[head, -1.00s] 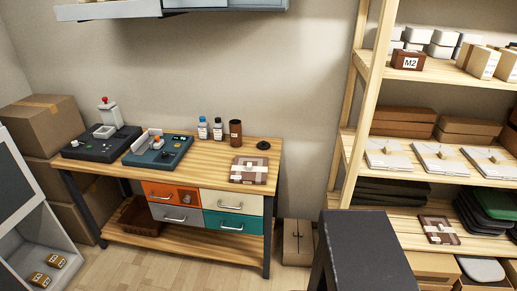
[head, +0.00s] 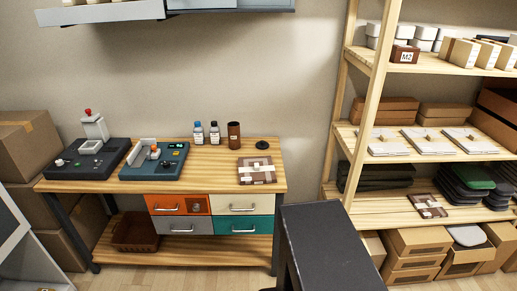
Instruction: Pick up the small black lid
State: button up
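A small, round black lid with a raised knob (head: 262,145) lies on the wooden workbench (head: 215,160), near its back right corner. It sits to the right of a brown cylinder (head: 234,135) and behind a flat brown item with a pale wrap (head: 256,170). Nothing covers the lid. My gripper is not in view.
Two dark machines (head: 90,160) (head: 140,172) stand on the bench's left half. Two small bottles (head: 198,133) (head: 214,132) stand beside the cylinder. Coloured drawers (head: 180,204) hang below. A wooden shelf unit (head: 375,80) stands to the right, and cartons (head: 25,150) to the left.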

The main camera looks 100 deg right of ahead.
aim_at(263, 144)
jog(key=z, duration=0.05)
jog(key=i, duration=0.95)
jog(key=z, duration=0.45)
jog(key=k, duration=0.15)
jog(key=z, duration=3.05)
